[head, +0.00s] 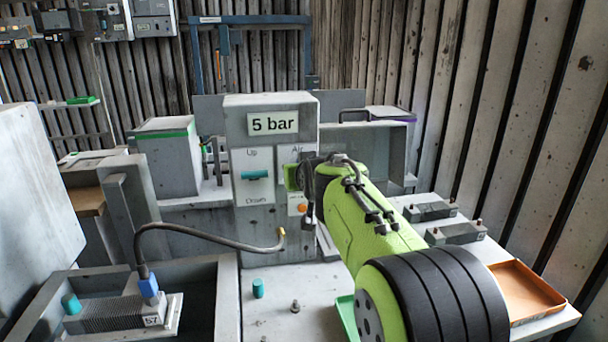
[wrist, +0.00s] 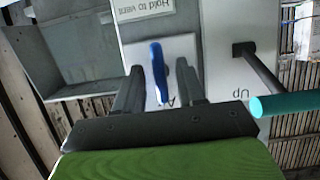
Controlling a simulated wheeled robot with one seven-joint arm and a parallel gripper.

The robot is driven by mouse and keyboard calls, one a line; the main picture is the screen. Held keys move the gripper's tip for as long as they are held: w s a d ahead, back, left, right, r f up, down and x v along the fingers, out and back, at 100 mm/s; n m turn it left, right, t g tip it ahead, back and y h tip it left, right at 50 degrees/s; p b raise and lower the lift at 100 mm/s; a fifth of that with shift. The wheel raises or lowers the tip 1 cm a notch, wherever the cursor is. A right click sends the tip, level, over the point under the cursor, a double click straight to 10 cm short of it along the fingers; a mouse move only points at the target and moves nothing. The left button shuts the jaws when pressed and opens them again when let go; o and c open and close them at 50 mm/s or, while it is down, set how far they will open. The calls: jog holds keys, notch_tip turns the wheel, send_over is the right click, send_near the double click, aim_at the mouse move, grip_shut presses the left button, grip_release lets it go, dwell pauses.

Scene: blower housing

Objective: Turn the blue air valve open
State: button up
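The blue air valve (wrist: 158,78) shows in the wrist view as a narrow blue handle on a pale plate. It stands between the two dark fingers of my gripper (wrist: 159,68), with a gap visible on each side. My gripper is open and does not appear to touch the handle. The handle looks roughly in line with the fingers. In the head view my gripper (head: 306,178) is at the Air panel (head: 291,154) of the grey housing (head: 268,108). There my arm hides the valve.
A teal lever (head: 257,174) marked Up and Down is left of the Air panel; it also shows close by in the wrist view (wrist: 290,103). An orange button (head: 302,208) sits below my gripper. A hose (head: 200,232) arches at the left. An orange tray (head: 525,290) lies at right.

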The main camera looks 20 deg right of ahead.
jog(key=v, duration=1.5)
jog(key=shift+s+p, duration=0.2)
jog(key=shift+p, duration=0.25)
jog(key=shift+r, duration=0.1)
jog(key=s+a+f+g+y+p, duration=0.1)
jog(key=s+a+f+g+p, duration=0.1)
jog(key=s+f, duration=0.2)
jog(key=s+a+f+n+g+y+p, duration=0.1)
jog(key=s+a+f+g+p, duration=0.2)
jog(key=s, duration=0.8)
jog(key=s+a+f+n+g+p, duration=0.1)
jog(key=s+a+f+g+p, duration=0.1)
jog(key=s, duration=0.6)
notch_tip(320, 180, down, 3)
jog(key=shift+s+a+r+g+y+p, duration=0.1)
jog(key=shift+s+a+g+y+p, duration=0.15)
jog(key=shift+a+y+p, duration=0.25)
jog(key=shift+w, duration=0.1)
jog(key=shift+c, duration=0.4)
